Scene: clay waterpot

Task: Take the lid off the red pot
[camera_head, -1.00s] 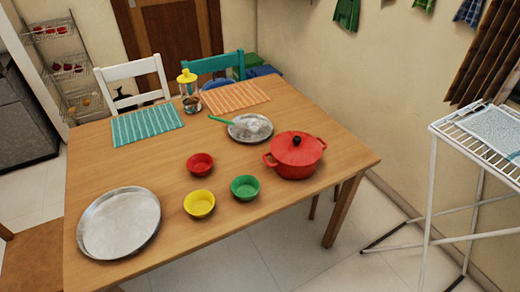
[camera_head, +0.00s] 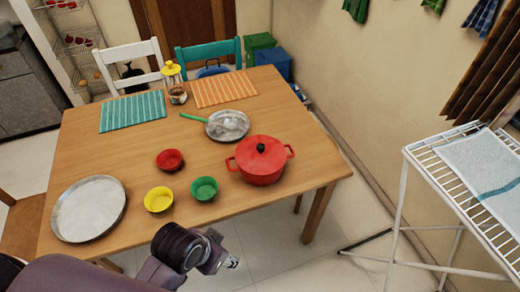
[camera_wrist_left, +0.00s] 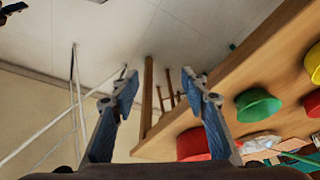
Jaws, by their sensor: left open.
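The red pot (camera_head: 262,168) stands near the table's right edge. Its red lid (camera_head: 261,153) with a black knob (camera_head: 261,148) is on it. The pot also shows partly in the left wrist view (camera_wrist_left: 190,146), behind a finger of my left gripper. My left gripper (camera_head: 231,263) is in front of the table's near edge, below and left of the pot, apart from it. In the left wrist view my left gripper (camera_wrist_left: 158,84) has its fingers wide apart with nothing between them. My right gripper is not in view.
Green (camera_head: 203,188), yellow (camera_head: 158,199) and red (camera_head: 170,160) bowls stand left of the pot. A round tray (camera_head: 89,209) is at left. A drying rack (camera_head: 440,165) stands at right.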

